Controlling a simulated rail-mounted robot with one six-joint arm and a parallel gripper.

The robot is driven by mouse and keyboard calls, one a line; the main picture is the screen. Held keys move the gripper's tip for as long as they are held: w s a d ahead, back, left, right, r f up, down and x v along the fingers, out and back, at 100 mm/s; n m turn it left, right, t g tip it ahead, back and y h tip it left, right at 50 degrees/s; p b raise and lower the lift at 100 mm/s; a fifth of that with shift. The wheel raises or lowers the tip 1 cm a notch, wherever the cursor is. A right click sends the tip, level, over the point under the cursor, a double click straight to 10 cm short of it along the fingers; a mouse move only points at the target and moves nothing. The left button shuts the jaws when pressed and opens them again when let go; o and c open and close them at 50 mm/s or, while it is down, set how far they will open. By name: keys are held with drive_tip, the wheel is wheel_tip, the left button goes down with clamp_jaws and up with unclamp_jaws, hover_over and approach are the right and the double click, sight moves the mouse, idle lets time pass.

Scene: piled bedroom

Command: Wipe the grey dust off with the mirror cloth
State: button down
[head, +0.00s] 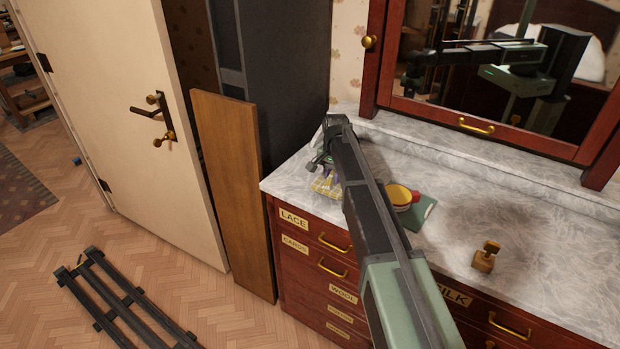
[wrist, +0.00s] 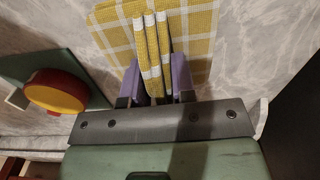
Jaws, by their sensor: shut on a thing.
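The mirror cloth is a yellow and white checked cloth (head: 325,188) near the left end of the grey marble dresser top (head: 455,205). My gripper (head: 328,168) is above it, with its purple fingers pointing down. In the wrist view my gripper (wrist: 157,80) is shut on folded-up ridges of the cloth (wrist: 190,20). The rest of the cloth spreads flat over the marble beyond the fingers. My arm hides part of the dresser top.
A round yellow and red tin (head: 399,196) is on a green board (head: 424,212) right of my arm. A small wooden block (head: 486,257) stands farther right. The mirror (head: 500,75) rises behind, and a tall dark cabinet (head: 285,75) stands left.

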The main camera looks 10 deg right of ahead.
drive_tip(key=shift+f, duration=0.1)
idle(0.4)
wheel_tip(320, 180, up, 5)
drive_tip(key=p, duration=0.5)
drive_tip(key=shift+r, duration=0.2)
drive_tip(key=shift+f, duration=0.2)
